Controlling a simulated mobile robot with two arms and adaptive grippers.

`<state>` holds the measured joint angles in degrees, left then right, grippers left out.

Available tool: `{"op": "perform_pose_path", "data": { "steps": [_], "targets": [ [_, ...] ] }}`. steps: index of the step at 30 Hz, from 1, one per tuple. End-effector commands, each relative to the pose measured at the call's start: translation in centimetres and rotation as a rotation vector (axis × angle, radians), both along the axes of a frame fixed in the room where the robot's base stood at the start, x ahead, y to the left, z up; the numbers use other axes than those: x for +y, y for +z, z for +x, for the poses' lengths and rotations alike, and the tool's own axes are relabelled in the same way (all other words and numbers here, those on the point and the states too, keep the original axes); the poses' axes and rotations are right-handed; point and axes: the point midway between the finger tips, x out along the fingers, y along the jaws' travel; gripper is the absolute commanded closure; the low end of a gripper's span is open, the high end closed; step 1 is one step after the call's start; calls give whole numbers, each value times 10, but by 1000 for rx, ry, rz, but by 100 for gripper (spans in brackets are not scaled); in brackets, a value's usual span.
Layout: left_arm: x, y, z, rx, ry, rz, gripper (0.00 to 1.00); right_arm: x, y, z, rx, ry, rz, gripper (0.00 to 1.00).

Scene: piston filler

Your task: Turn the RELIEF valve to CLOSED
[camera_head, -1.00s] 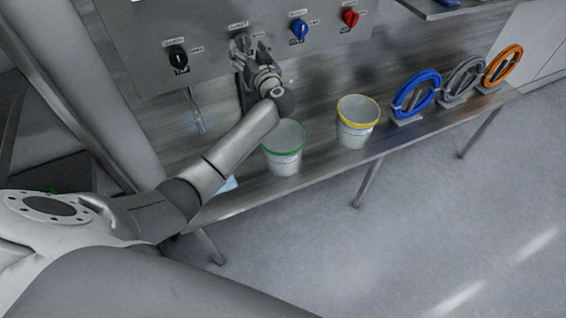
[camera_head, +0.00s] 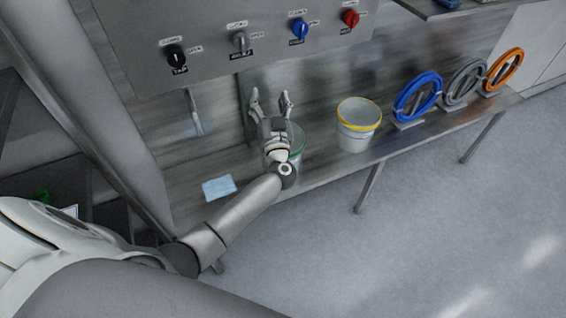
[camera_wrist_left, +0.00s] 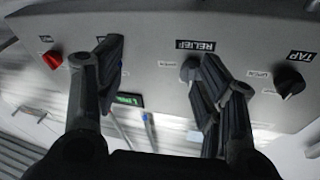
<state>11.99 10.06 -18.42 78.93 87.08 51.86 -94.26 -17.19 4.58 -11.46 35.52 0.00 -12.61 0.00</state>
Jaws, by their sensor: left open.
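The RELIEF valve is a grey knob (camera_head: 239,41) on the grey panel, second from the left, with a dark label below it. Its handle looks roughly upright, in line with the small mark above it; the marks are too small to read surely. In the left wrist view, which is upside down, the grey knob (camera_wrist_left: 189,68) shows by the RELIEF label, partly hidden by a finger. My left gripper (camera_head: 270,97) is open and empty, below and apart from the knob, above the green-rimmed bucket. Its spread fingers also show in the wrist view (camera_wrist_left: 160,75). My right gripper is out of view.
A black TAP knob (camera_head: 175,56) is left of the grey one; a blue knob (camera_head: 299,29) and a red knob (camera_head: 350,18) are right. Below are a green-rimmed bucket (camera_head: 299,143), a yellow-rimmed bucket (camera_head: 358,125) and coloured rings on stands (camera_head: 417,96). A spout (camera_head: 194,112) hangs left.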

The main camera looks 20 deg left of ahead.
Motion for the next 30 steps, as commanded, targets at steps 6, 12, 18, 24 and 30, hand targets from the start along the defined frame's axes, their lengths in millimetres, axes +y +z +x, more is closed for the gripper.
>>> {"op": "perform_pose_path", "data": {
  "steps": [6, 12, 18, 24, 30],
  "targets": [
    [-15, -44, -4, 32, -100, 15, 37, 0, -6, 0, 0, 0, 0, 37],
    [-28, -82, -10, 71, -184, 15, 37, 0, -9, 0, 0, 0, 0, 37],
    [-40, -119, -18, 121, -261, 6, 37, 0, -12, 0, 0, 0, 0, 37],
    [-51, -153, -29, 175, -326, -8, 37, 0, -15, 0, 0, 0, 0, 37],
    [-58, -179, -37, 218, -370, -22, 37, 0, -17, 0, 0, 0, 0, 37]
  ]
}}
